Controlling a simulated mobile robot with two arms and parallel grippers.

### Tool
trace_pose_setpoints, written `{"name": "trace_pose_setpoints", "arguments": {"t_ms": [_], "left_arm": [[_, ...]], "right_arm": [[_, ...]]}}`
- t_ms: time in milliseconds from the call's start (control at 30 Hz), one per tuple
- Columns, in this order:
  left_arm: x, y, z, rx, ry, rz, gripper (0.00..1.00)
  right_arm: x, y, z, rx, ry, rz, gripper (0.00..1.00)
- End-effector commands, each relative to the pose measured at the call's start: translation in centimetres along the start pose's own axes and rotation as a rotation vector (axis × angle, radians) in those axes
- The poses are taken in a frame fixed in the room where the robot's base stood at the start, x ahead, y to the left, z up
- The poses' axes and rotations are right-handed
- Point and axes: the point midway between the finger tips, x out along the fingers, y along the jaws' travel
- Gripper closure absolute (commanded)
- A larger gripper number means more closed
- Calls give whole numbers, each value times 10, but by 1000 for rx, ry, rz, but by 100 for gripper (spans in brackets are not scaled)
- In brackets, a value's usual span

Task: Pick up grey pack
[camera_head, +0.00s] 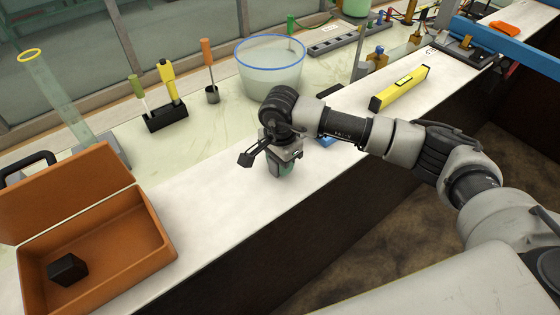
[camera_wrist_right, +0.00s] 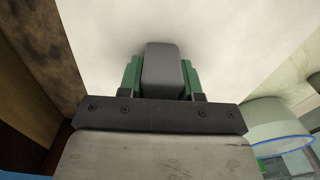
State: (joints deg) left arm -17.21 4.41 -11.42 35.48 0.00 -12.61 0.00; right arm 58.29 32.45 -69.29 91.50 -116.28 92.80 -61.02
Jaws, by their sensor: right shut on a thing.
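The grey pack (camera_wrist_right: 163,72) is a small rounded block between the green fingers of my right gripper (camera_wrist_right: 162,78) in the wrist view. The right gripper (camera_head: 283,168) is shut on it over the white bench top in the head view. There the pack is mostly hidden by the gripper and wrist. I cannot tell whether the pack touches the bench or hangs just above it. My left gripper is not in view.
An open orange case (camera_head: 150,221) with a black block (camera_head: 67,270) inside stands at left. A blue-rimmed tub (camera_head: 270,85) is behind the gripper. A yellow level (camera_head: 400,88) lies to the right. The bench's front edge is close to the gripper.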

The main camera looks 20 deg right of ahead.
Motion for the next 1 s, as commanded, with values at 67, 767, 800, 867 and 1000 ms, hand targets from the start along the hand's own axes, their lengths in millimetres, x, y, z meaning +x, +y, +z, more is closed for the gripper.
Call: {"name": "trace_pose_setpoints", "arguments": {"t_ms": [67, 767, 800, 867, 1000], "left_arm": [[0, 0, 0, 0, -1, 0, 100], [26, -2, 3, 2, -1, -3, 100], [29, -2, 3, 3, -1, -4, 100], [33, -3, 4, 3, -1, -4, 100], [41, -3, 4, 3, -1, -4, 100]], "right_arm": [[0, 0, 0, 0, 0, -1, 92], [-52, 25, -7, 0, 3, -3, 92], [-58, 34, -10, 0, 3, -5, 92], [-67, 48, -12, 0, 5, -5, 92], [-85, 78, -19, 1, 3, -4, 92]]}}
